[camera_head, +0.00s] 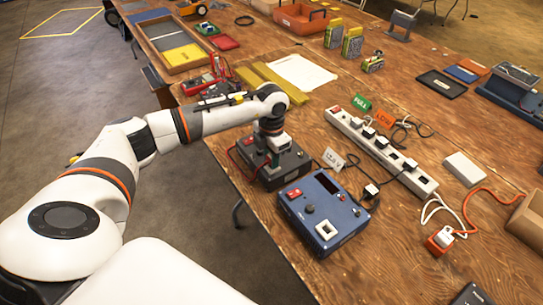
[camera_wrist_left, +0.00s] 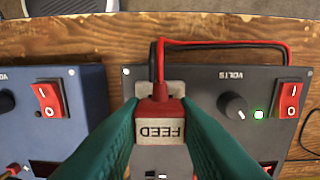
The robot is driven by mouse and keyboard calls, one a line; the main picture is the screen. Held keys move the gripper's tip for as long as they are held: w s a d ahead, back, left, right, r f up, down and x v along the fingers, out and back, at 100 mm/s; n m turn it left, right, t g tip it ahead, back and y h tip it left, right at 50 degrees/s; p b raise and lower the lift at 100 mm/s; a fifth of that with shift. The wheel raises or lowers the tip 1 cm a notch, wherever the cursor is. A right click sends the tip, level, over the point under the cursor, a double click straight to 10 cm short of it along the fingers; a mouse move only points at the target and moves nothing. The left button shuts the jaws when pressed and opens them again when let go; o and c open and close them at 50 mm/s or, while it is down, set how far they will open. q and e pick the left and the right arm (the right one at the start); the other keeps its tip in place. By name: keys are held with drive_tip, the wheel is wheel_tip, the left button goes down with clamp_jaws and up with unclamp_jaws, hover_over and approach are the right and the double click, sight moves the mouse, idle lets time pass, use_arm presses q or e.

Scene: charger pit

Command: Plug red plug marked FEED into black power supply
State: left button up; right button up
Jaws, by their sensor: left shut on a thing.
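My left gripper (camera_head: 273,155) is over the black power supply (camera_head: 296,166) in the head view. In the left wrist view its green fingers (camera_wrist_left: 158,118) are shut on the red plug marked FEED (camera_wrist_left: 159,106), whose label reads upside down. The plug is over a light metal plate on the black power supply (camera_wrist_left: 208,88); I cannot tell whether it is seated or just above. The supply has a knob, a lit green light and a red switch (camera_wrist_left: 289,101). My right gripper is not in view.
A blue power supply (camera_head: 345,212) stands close beside the black one. A white power strip (camera_head: 385,155) with several plugs and cables lies to the right. A "12.0 V" card (camera_head: 333,159) stands near the supplies.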

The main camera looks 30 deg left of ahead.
use_arm(q)
drive_tip(key=shift+f+b, duration=0.55)
idle(1.2)
drive_tip(key=o, duration=1.4)
drive_tip(key=shift+r+p, duration=2.55)
drive_tip(key=shift+r, duration=1.25)
drive_tip(key=shift+d+f, duration=0.1)
